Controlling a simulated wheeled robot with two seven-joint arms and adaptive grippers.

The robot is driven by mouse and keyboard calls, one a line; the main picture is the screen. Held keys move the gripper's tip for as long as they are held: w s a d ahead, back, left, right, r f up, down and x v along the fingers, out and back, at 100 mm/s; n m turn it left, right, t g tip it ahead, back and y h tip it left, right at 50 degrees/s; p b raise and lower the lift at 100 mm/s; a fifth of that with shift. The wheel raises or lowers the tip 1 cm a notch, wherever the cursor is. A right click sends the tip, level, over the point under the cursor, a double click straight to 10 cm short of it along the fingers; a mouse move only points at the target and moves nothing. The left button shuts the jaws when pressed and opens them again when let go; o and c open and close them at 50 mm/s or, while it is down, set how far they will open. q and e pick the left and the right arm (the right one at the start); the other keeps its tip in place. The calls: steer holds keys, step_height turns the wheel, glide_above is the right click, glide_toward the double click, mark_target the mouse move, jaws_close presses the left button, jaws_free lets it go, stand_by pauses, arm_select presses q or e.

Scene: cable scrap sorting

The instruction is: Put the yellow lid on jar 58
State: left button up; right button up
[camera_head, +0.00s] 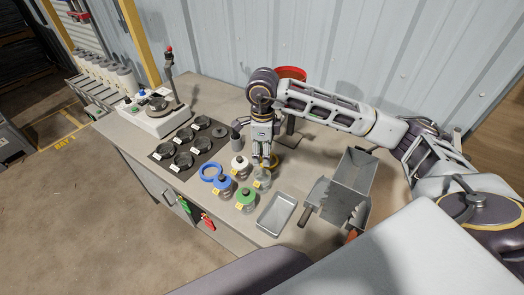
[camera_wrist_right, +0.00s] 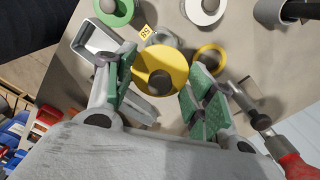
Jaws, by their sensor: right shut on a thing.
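The yellow lid (camera_wrist_right: 174,62), a disc with a dark knob, is between the fingers of my right gripper (camera_wrist_right: 158,84), which is shut on it. In the head view my right gripper (camera_head: 263,148) points down just above jar 58 (camera_head: 262,180), a clear jar with a yellow label. The wrist view shows the label "58" (camera_wrist_right: 145,32) and part of the jar's glass past the lid's edge; the lid covers the rest. I cannot tell whether lid and jar touch. My left gripper is not in view.
Jars with blue (camera_head: 222,181), white (camera_head: 240,161) and green (camera_head: 246,195) lids stand close by. A yellow ring (camera_wrist_right: 222,52) lies beside jar 58. A metal tray (camera_head: 277,213) and a scoop-like metal bin (camera_head: 352,180) are to the right. Black bowls (camera_head: 184,160) sit on a mat to the left.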

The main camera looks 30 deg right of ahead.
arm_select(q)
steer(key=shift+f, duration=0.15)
arm_select(e)
steer(key=shift+f, duration=0.25)
steer(key=shift+f+b, duration=0.55)
steer(key=shift+f, duration=0.4)
step_height(320, 180, down, 7)
steer(key=b, duration=0.3)
steer(key=shift+b, duration=0.4)
arm_select(q)
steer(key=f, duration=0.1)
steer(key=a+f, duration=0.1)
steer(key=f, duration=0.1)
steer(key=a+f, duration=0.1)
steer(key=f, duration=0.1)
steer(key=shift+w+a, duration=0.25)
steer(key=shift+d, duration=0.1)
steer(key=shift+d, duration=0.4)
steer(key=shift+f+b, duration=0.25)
steer(key=shift+b, duration=0.15)
arm_select(e)
steer(key=shift+f, duration=0.1)
